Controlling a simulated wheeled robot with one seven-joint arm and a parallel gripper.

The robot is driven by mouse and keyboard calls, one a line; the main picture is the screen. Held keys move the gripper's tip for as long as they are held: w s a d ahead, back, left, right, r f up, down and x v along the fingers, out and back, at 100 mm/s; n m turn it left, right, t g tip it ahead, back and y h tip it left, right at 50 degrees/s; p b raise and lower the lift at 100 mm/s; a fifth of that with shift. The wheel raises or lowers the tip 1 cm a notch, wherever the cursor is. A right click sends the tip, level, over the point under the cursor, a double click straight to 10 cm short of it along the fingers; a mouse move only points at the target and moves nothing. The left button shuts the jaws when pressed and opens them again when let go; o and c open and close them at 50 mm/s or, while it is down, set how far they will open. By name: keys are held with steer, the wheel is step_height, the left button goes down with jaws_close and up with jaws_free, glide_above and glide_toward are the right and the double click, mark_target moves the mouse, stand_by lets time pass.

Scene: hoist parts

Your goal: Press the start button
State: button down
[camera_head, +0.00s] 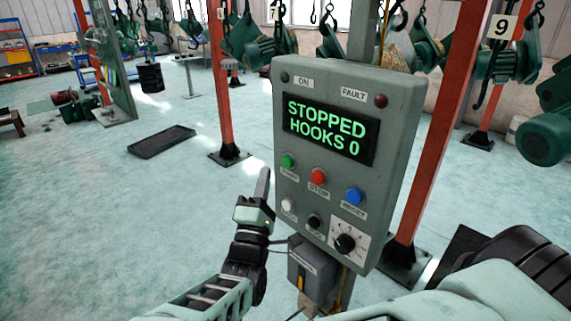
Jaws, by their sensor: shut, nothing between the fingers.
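A grey control panel (350,160) stands on a post in front of me, tilted slightly. Its display (328,132) reads "STOPPED HOOKS 0" in green letters. The green button (287,161) at the left of the upper row has a small label under it that looks like "START". A red stop button (318,176) and a blue reset button (354,196) sit to its right. My gripper (264,172) is shut and empty, pointing up, just left of the panel's lower left edge. Its tip is a little left of and below the green button, with a visible gap in the picture.
A white button (288,205), a black button (314,221) and a dial (344,243) fill the panel's lower row. A grey box (312,270) hangs below. Red posts (433,130) stand behind, with green hoists (262,48) overhead. The floor at left is mostly clear around a black tray (161,141).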

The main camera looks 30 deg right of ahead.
mark_target(287, 162)
steer(key=shift+w+d+p, duration=0.25)
steer(key=shift+d, duration=0.5)
steer(key=shift+w+d+p, duration=0.2)
steer(key=shift+d+p, duration=0.05)
steer(key=shift+d, duration=0.45)
stand_by(1.0)
steer(key=shift+w+d+p, duration=0.15)
steer(key=shift+d+p, duration=0.2)
steer(key=shift+d, duration=0.05)
